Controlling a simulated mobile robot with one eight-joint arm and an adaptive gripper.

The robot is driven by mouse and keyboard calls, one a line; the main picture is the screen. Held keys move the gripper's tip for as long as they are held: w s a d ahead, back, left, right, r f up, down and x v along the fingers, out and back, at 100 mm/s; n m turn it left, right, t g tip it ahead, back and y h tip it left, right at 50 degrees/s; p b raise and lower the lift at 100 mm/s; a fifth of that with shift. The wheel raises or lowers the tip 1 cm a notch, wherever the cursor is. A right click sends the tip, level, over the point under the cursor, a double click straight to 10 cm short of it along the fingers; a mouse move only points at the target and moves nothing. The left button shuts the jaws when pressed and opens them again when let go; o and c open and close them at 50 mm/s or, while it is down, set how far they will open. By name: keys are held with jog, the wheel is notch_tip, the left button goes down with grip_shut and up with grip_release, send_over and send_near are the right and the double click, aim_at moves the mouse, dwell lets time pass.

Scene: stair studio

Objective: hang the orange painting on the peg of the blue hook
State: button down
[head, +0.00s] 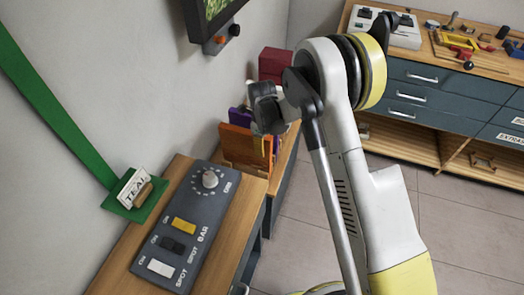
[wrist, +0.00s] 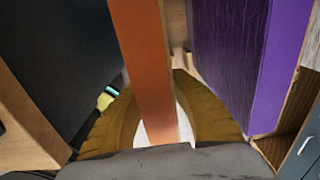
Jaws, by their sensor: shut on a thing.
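The orange painting (head: 236,142) stands near the wall beyond the wooden bench in the head view. In the wrist view its orange edge (wrist: 146,65) runs between the two yellow-brown fingers of my gripper (wrist: 156,88). My gripper (head: 268,145) is shut on the painting's edge; the arm and hand cover part of it in the head view. I cannot make out the blue hook or its peg in either view.
A purple panel (wrist: 228,55) stands close right of the gripper, and a dark panel (wrist: 60,50) to its left. A red box (head: 276,65) is behind. A grey switch panel (head: 190,225) lies on the front bench (head: 125,270). A drawer bench (head: 430,85) stands at right; floor lies between.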

jog(key=shift+r, duration=0.1)
jog(key=c, duration=1.3)
grip_release()
jog(key=shift+p, duration=0.3)
